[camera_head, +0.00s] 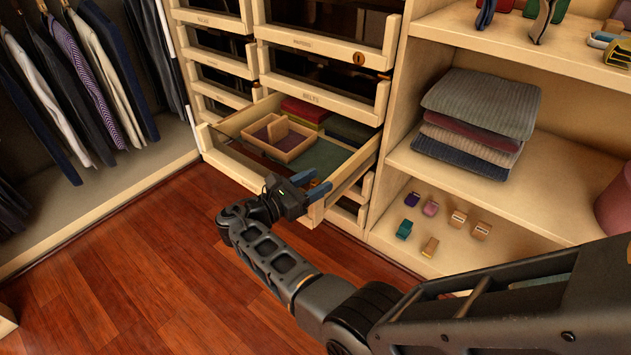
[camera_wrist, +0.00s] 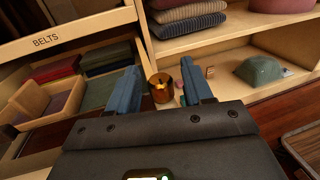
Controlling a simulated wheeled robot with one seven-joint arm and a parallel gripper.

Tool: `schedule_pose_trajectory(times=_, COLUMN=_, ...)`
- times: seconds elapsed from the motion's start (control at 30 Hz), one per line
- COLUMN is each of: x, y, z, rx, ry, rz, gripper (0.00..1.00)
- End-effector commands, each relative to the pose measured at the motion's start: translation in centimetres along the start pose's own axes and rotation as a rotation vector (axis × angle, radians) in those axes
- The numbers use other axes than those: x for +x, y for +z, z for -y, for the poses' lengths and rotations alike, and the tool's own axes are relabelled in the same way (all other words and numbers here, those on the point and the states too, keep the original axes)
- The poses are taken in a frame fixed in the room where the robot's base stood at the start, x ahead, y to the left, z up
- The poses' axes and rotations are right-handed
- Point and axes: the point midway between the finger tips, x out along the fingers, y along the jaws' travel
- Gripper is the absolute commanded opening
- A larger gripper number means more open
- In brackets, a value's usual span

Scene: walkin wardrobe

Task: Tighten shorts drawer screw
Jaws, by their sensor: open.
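The open drawer (camera_head: 232,168) is pulled out below the drawer labelled BELTS, with folded cloth and a small wooden tray inside. My gripper (camera_head: 318,184) is at the drawer's front right corner, its two blue fingers apart. In the wrist view a round brass screw head (camera_wrist: 162,87) shows between the fingers of my gripper (camera_wrist: 160,84), with a gap visible on each side. It is hidden in the head view. I cannot tell whether a finger touches it. The open drawer also shows in the wrist view (camera_wrist: 30,140), at the left.
The BELTS drawer front (camera_head: 315,97) is shut just above. Another brass round (camera_head: 358,59) is on a higher drawer front. Shelves at the right hold folded knitwear (camera_head: 475,115) and several small items. Hanging clothes (camera_head: 75,80) fill the left. The wooden floor (camera_head: 130,270) is clear.

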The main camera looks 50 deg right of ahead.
Motion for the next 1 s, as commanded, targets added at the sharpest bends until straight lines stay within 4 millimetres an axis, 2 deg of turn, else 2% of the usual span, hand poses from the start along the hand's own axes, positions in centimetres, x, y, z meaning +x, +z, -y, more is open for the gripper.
schedule_pose_trajectory(times=0.3, x=-5.0, y=0.1, z=-0.1, rx=0.001, ry=0.004, rz=0.001, gripper=0.5)
schedule_pose_trajectory(times=0.5, x=-7.0, y=0.1, z=-0.1, rx=0.001, ry=0.002, rz=0.0, gripper=0.5)
schedule_pose_trajectory(times=1.0, x=-7.3, y=0.1, z=0.0, rx=0.002, ry=0.0, rz=0.001, gripper=0.5)
